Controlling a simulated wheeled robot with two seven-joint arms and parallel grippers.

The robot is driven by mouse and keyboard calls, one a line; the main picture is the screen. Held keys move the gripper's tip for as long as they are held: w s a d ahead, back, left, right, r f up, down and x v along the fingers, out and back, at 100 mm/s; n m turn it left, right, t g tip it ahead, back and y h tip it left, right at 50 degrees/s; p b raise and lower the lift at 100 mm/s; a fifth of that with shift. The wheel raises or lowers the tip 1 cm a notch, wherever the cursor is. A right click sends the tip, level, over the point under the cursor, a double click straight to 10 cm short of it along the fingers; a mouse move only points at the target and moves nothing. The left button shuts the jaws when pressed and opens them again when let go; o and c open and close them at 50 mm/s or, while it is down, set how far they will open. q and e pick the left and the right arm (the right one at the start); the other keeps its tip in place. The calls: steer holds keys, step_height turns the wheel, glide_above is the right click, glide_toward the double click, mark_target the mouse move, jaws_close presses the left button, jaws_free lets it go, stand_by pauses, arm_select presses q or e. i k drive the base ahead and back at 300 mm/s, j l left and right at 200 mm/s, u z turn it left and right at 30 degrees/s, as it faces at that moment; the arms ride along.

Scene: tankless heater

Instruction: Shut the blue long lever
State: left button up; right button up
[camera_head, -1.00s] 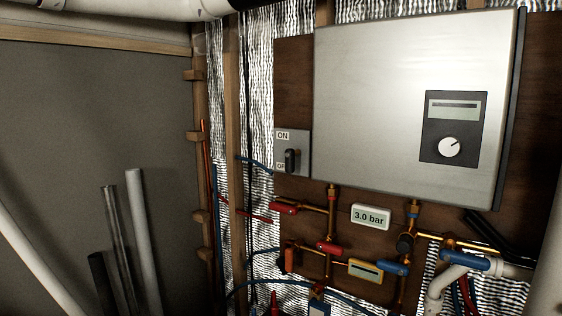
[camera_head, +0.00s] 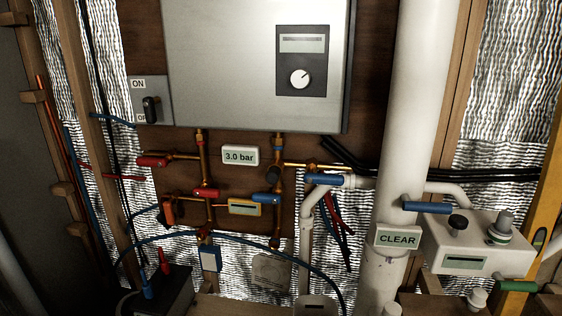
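Three blue levers show in the head view. One blue lever (camera_head: 427,207) lies about level in front of the white vertical pipe, above the CLEAR sign; it looks the longest. A second blue lever (camera_head: 324,180) sits about level on the pipework right of centre. A shorter blue lever (camera_head: 267,198) is on the copper pipes under the heater. I cannot tell for sure which of them the task calls long, nor whether their valves are open. Neither of my grippers is in view.
The silver heater (camera_head: 245,60) hangs above the pipes, with an ON/OFF switch (camera_head: 151,108) at its left. Red levers (camera_head: 152,161) and a 3.0 bar display (camera_head: 240,156) are below it. The thick white pipe (camera_head: 418,100) and a white device (camera_head: 480,245) stand at the right.

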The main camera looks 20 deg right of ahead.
mark_target(310, 177)
steer(key=i+z, duration=0.1)
steer(key=z, duration=0.3)
steer(key=i+l+z, duration=0.1)
steer(key=z, duration=0.75)
steer(key=i+z, duration=0.15)
steer(key=z, duration=0.25)
steer(key=i+j, duration=0.2)
steer(key=i, duration=0.05)
